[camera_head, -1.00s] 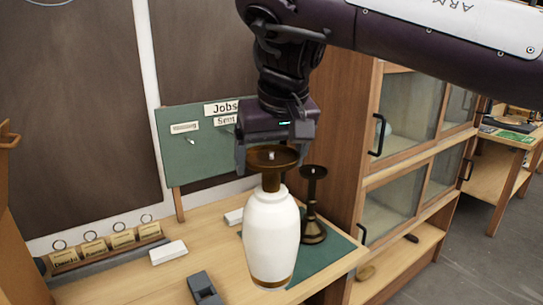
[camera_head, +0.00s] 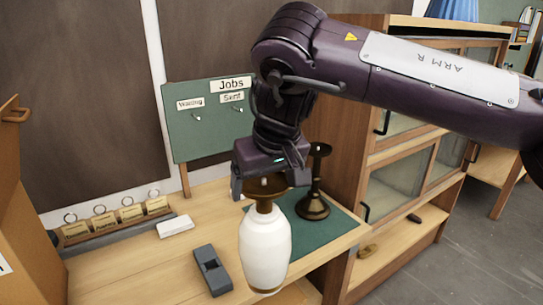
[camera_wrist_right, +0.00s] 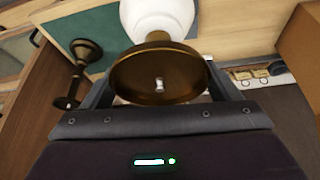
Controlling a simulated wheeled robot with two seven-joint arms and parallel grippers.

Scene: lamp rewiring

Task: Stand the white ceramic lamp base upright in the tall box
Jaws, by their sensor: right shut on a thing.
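The white ceramic lamp base (camera_head: 265,248) hangs upright below my right gripper (camera_head: 270,183), which is shut on its brass neck under the brown dish-shaped top. In the right wrist view the brass dish (camera_wrist_right: 157,72) sits between my right gripper's fingers (camera_wrist_right: 160,95), with the white body (camera_wrist_right: 160,18) beyond it. In the head view the lamp base is at the near edge of the workbench. A tall brown box (camera_head: 28,215), apparently cardboard, stands at the left edge, partly cut off. Its inside cannot be seen. My left gripper is not in view.
A dark brass lamp stand (camera_head: 314,190) stands on the green mat (camera_head: 335,225) behind the held lamp base. A grey tool (camera_head: 212,270), a white block (camera_head: 175,226) and a rack of tags (camera_head: 118,219) lie on the workbench (camera_head: 130,265). A glass-fronted cabinet (camera_head: 400,185) stands at right.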

